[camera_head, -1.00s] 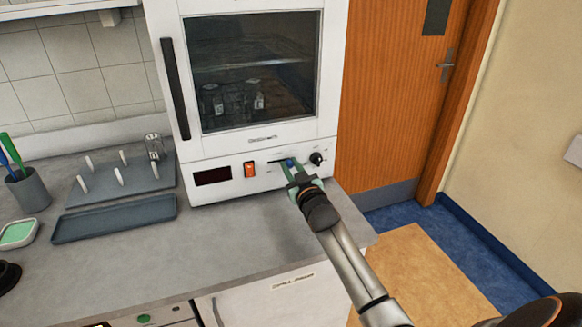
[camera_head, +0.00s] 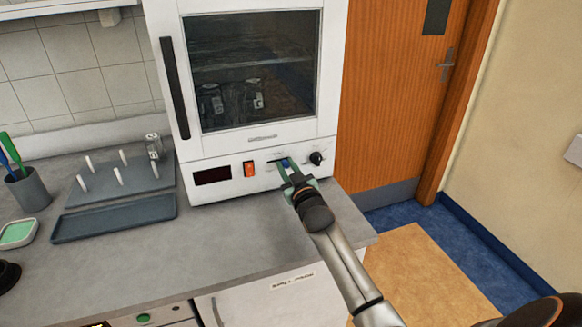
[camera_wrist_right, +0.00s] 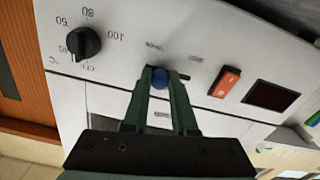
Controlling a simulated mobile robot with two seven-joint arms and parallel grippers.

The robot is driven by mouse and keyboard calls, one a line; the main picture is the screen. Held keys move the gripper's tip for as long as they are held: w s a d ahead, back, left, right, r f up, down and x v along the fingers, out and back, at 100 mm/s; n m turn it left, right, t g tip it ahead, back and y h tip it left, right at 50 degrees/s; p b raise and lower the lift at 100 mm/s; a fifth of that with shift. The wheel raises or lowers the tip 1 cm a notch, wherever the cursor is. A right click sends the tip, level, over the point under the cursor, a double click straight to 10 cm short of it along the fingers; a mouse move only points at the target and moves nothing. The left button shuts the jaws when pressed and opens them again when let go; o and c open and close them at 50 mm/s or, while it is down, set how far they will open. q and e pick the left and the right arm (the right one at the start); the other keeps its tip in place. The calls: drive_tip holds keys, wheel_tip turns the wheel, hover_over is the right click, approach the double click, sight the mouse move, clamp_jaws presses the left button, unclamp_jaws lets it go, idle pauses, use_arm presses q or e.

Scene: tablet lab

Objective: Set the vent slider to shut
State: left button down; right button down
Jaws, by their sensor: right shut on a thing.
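The vent slider's blue knob (camera_head: 285,163) is on the lower front panel of the white oven (camera_head: 220,150). My right gripper (camera_head: 286,168) reaches the panel from the front, its green fingers shut on the knob. In the right wrist view, the blue knob (camera_wrist_right: 160,77) sits between the fingertips of the gripper (camera_wrist_right: 160,84). A short dark stretch of slot shows beside the knob, on the red switch's side. Small labels near the slot are too blurred to read. My left gripper is not in view.
A black dial (camera_head: 316,158) is close right of the slider. A red switch (camera_head: 249,169) and dark display (camera_head: 212,175) are to its left. A peg rack (camera_head: 120,187) and grey tray (camera_head: 115,220) lie on the counter. The counter before the oven is clear.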

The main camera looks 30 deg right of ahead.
sight(268, 162)
drive_tip(key=shift+w+a, duration=0.2)
drive_tip(key=shift+a, duration=0.75)
drive_tip(key=shift+w+a, duration=0.2)
drive_tip(key=shift+a, duration=0.75)
drive_tip(key=c, duration=0.7)
unclamp_jaws()
drive_tip(key=shift+a, duration=0.1)
drive_tip(key=v, duration=1.2)
drive_tip(key=shift+s+b, duration=0.25)
drive_tip(key=shift+b, duration=0.2)
drive_tip(key=shift+f, duration=0.1)
